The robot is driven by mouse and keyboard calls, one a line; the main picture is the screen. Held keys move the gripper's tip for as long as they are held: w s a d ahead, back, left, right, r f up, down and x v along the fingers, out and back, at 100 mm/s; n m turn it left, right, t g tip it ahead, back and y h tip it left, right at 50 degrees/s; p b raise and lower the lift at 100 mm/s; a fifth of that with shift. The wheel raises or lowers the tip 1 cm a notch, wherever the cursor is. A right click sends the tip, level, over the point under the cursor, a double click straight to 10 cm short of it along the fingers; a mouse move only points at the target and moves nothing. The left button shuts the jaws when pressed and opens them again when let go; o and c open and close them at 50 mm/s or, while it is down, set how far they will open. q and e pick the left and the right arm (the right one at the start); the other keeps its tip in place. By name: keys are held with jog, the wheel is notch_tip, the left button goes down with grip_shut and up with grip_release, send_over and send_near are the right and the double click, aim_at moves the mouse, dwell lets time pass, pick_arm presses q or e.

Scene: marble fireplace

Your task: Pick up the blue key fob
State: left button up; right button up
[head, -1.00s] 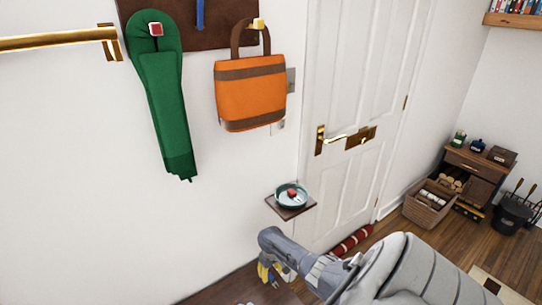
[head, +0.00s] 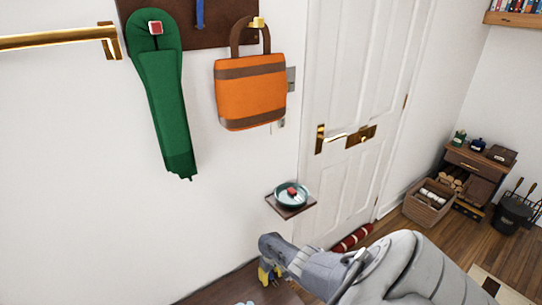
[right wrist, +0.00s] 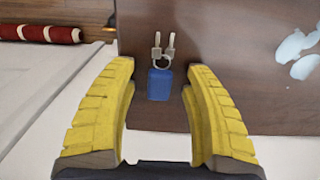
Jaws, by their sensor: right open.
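The blue key fob (right wrist: 160,85) lies on a brown wooden surface (right wrist: 230,105) in the right wrist view, with a metal ring and two keys (right wrist: 163,48) at its far end. My right gripper (right wrist: 160,68) is open, its two yellow fingers on either side of the fob with a gap to each. I cannot tell its height above the surface. In the head view my right gripper (head: 268,276) is low, near the wall, partly covered by my own arm; the fob is hidden there. My left gripper is not in view.
White objects (right wrist: 292,46) lie to the right of the fob. A small wall shelf (head: 281,208) holds a teal dish (head: 301,204) with a red item. A red striped roll (head: 352,239) lies by the door. An orange bag (head: 250,97) and green scarf (head: 165,100) hang above.

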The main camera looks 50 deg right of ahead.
jog(key=shift+c, duration=0.5)
grip_shut()
jog(key=shift+r, duration=0.15)
